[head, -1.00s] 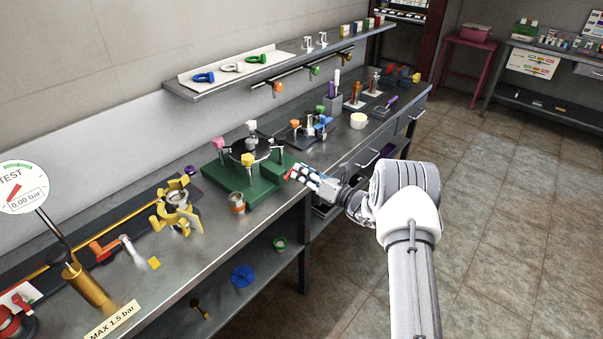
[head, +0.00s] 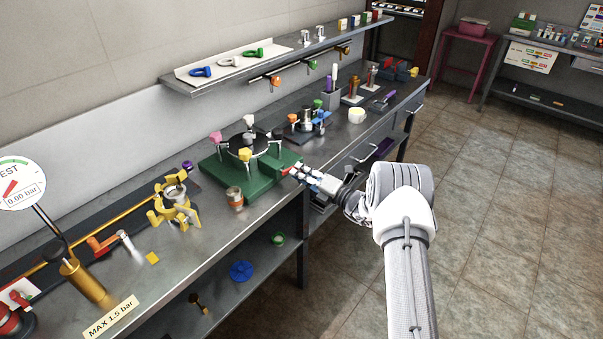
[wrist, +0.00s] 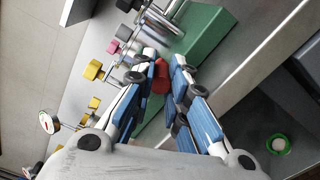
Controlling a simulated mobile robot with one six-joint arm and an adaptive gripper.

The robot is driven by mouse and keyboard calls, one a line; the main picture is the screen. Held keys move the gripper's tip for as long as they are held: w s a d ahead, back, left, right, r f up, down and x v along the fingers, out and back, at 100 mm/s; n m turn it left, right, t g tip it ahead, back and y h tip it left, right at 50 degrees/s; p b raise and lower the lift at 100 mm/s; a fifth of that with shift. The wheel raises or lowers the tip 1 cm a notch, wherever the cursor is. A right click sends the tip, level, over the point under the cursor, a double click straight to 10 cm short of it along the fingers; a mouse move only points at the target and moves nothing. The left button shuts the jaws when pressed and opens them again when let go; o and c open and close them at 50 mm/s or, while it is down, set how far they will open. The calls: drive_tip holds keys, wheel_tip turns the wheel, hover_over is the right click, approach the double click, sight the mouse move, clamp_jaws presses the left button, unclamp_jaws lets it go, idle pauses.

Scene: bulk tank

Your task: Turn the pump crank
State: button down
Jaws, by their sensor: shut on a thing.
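The green block (head: 250,179) with a round dark top and several arms with coloured knobs stands on the bench. A red knob-like handle (head: 285,171) shows at its right side; I take this for the crank, though its shaft is mostly hidden. My gripper (head: 298,174) reaches in from the right at the bench's front edge. In the wrist view my blue-padded fingers (wrist: 166,76) are closed around the red handle (wrist: 161,75), beside the green block (wrist: 207,36). The fingers hide part of the handle.
A small can (head: 235,198) and a yellow clamp-like fitting (head: 174,203) stand left of the block. A brass cylinder (head: 82,281) and a gauge (head: 20,185) reading 0.00 bar are farther left. Racks and bottles stand behind. Floor to the right is clear.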

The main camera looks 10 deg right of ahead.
idle(0.4)
drive_tip(key=c, duration=1.8)
unclamp_jaws()
drive_tip(key=v, duration=1.2)
